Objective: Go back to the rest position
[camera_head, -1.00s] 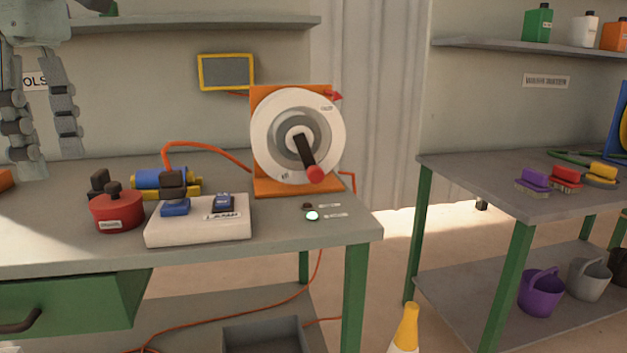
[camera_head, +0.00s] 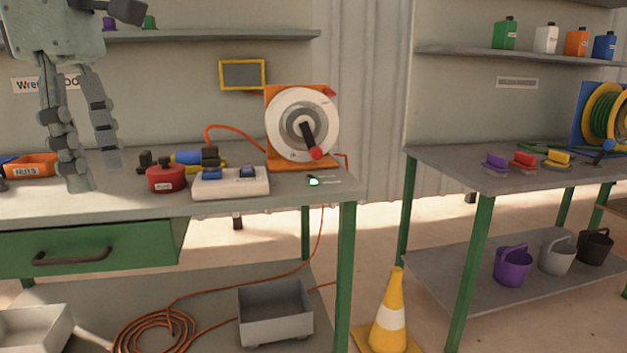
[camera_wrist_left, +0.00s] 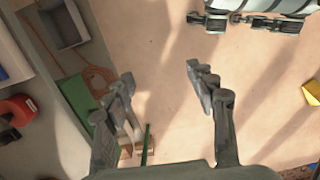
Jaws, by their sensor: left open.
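My left gripper (camera_head: 98,175) hangs at the upper left of the head view, its two fingers pointing down and spread apart with nothing between them. In that view it overlaps the left part of the grey workbench (camera_head: 240,204). In the left wrist view its open fingers (camera_wrist_left: 158,85) show over bare floor. My right gripper cannot be made out in the head view. A green light (camera_head: 313,182) glows on the bench.
A red pot (camera_head: 166,180) and a white block with blue buttons (camera_head: 231,184) sit on the bench. A yellow cone (camera_head: 389,312) stands on the floor between the bench and a second table (camera_head: 480,180). A grey bin (camera_head: 275,312) sits on the lower shelf.

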